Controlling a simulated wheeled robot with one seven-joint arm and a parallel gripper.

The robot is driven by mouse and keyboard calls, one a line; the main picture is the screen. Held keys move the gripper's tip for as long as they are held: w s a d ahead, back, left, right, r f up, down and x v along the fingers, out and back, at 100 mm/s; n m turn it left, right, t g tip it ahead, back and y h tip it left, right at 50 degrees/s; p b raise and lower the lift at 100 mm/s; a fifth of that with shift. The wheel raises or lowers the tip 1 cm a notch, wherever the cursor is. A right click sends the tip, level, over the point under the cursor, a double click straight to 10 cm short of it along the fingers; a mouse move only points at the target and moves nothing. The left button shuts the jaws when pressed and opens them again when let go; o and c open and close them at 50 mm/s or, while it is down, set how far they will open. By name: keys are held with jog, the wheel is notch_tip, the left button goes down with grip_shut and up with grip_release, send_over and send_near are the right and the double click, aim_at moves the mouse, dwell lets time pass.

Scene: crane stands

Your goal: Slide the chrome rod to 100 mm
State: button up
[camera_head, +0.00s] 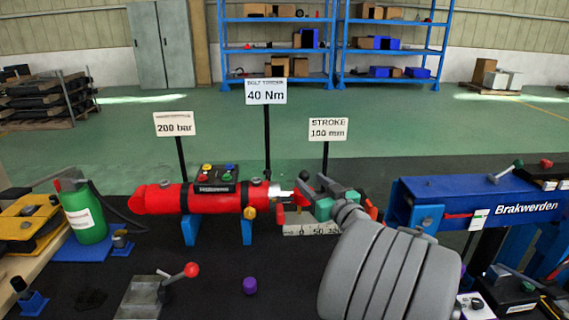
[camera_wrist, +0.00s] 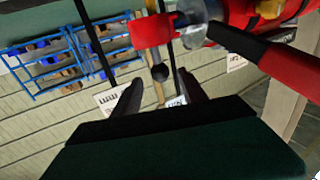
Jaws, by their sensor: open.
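The red cylinder (camera_head: 160,198) lies level on blue supports. A short bright length of chrome rod (camera_head: 286,194) shows at its right end. Below the rod end is a pale scale (camera_head: 305,229) marked 0 and 50, its right part covered by my arm. My gripper (camera_head: 313,190) is at the rod end, above the scale. In the wrist view the open fingers (camera_wrist: 160,88) stand either side of a dark round knob (camera_wrist: 160,73), near a red block (camera_wrist: 152,32) and a shiny rod part (camera_wrist: 190,12). I cannot tell whether they touch the knob. A sign (camera_head: 328,129) reads STROKE 100 mm.
Signs for 200 bar (camera_head: 175,124) and 40 Nm (camera_head: 266,91) stand behind. A green bottle (camera_head: 84,214) is left, a blue beam (camera_head: 480,201) right. A red-knobbed lever (camera_head: 178,280) and purple knob (camera_head: 250,285) are in front.

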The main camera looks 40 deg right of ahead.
jog(key=p+x, duration=0.1)
jog(key=x, duration=0.6)
jog(key=shift+w, duration=0.4)
jog(key=shift+c, duration=0.4)
grip_shut()
dwell(0.5)
